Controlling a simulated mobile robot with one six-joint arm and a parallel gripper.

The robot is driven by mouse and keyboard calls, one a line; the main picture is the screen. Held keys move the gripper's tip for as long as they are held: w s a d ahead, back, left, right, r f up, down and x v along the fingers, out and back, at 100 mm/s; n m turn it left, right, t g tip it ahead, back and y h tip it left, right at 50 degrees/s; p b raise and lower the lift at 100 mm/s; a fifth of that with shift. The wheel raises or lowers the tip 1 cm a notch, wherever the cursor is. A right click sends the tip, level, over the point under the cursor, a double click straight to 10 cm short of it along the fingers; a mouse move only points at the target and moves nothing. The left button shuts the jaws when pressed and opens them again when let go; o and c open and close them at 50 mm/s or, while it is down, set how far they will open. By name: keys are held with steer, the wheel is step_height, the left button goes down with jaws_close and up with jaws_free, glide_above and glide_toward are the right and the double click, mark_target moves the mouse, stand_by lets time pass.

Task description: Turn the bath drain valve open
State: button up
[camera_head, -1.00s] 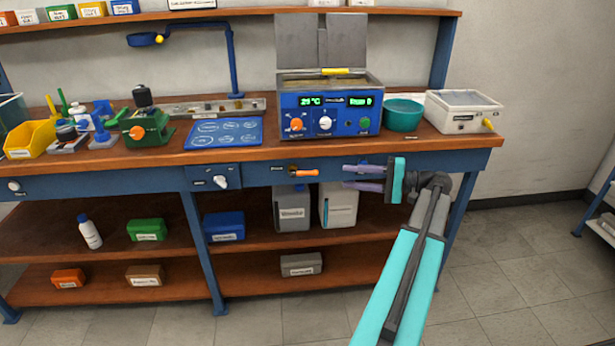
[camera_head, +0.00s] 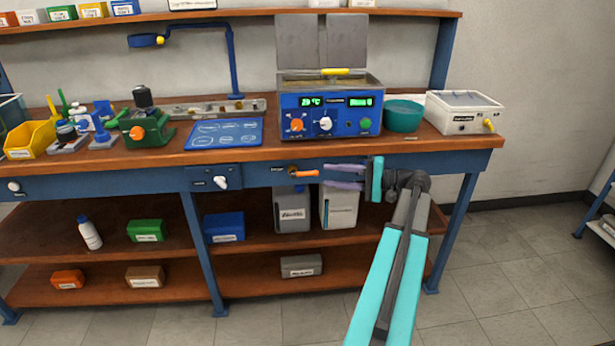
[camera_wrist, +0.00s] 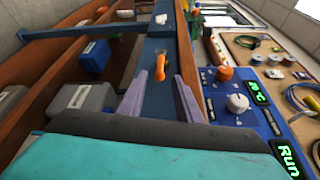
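The drain valve's orange lever (camera_head: 305,173) sits on the blue front rail of the bench, below the blue heated bath (camera_head: 330,108). The lever lies about level, pointing right from its brass fitting. My gripper (camera_head: 326,177) is just to the right of the lever, pointing left at it, with its two purple fingers apart. In the wrist view the orange lever (camera_wrist: 160,67) lies ahead, between the lines of the open fingers (camera_wrist: 158,88). No contact shows. The gripper holds nothing.
A white switch (camera_head: 222,181) is on the rail to the left. A teal bowl (camera_head: 403,114) and a white box (camera_head: 463,112) stand right of the bath. Grey containers (camera_head: 291,208) stand on the shelf below. The floor in front is clear.

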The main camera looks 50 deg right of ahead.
mark_target(309, 174)
steer(key=shift+b+x, duration=0.3)
steer(key=shift+x, duration=3.55)
steer(key=shift+c, duration=0.3)
jaws_close()
steer(key=shift+a, duration=0.35)
steer(key=shift+d+f, duration=0.1)
steer(key=shift+d, duration=0.15)
